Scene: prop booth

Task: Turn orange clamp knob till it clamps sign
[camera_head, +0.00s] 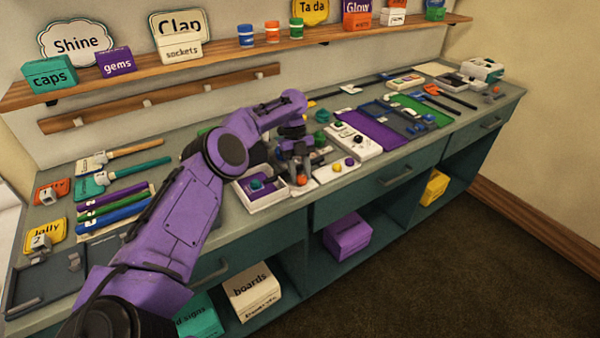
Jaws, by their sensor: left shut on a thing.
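My left arm reaches from the lower left over the counter. My left gripper (299,172) points down at the counter's front edge, shut on the orange clamp knob (302,180), a small round piece showing at its fingertips. The clamp around the knob is mostly hidden by the gripper, and I cannot tell whether a sign sits in its jaws. My right gripper is not in view.
A white open box (247,203) stands just left of the gripper, and a white board with colored knobs (352,142) to its right. Brush-like tools (135,165) and colored tubes (115,210) lie on the left. A wall shelf (215,70) with signs and boxes runs behind.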

